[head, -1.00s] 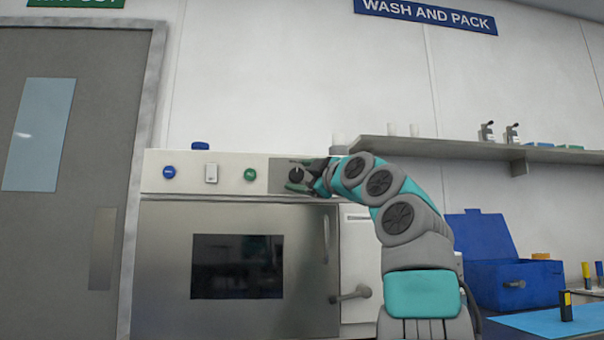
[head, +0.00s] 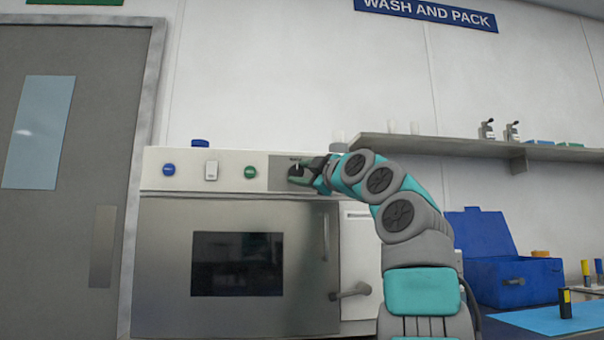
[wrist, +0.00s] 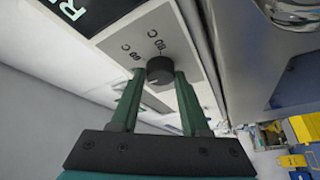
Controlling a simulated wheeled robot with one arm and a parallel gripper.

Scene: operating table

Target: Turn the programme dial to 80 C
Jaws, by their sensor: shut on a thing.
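The programme dial (wrist: 160,72) is a round dark knob on a pale panel in the wrist view. In the head view the dial (head: 294,171) is partly covered by my fingers. My gripper (wrist: 158,78) has one green finger on each side of the dial and is shut on it. In the head view my gripper (head: 300,174) reaches the panel from the right. Two labels ending in C stand beside the dial, upside down in the wrist view; they look like 60 C and 80 C. Which label the dial points to is unclear.
The control panel (head: 229,162) also carries a blue button (head: 169,169), a white switch (head: 211,170) and a green button (head: 250,172). A steel door with a dark window (head: 237,264) is below. A wall shelf (head: 450,148) is on the right, above an open blue box (head: 505,270).

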